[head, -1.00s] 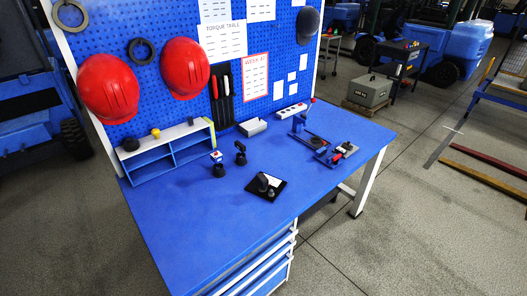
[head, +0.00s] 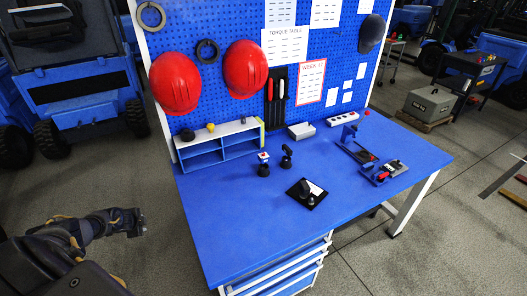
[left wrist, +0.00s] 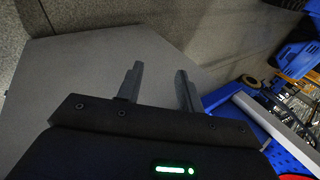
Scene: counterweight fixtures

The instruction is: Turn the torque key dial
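A black square plate (head: 316,201) lies on the blue workbench, with a dark knob (head: 306,192) and a white patch on it. It looks like the torque key dial; its markings are too small to read. My left gripper (head: 141,222) is at the lower left in the head view, off the bench's left edge and well apart from the plate. In the left wrist view its two fingers (left wrist: 158,88) are spread with nothing between them. The dial does not show in that view. My right gripper is in neither view.
Two small black stands (head: 264,169) are behind the plate. A blue shelf unit (head: 222,149) stands at the back left below the pegboard with red helmets (head: 175,83). Clamp-like fixtures (head: 383,173) are at the right. The front left of the workbench (head: 235,225) is clear.

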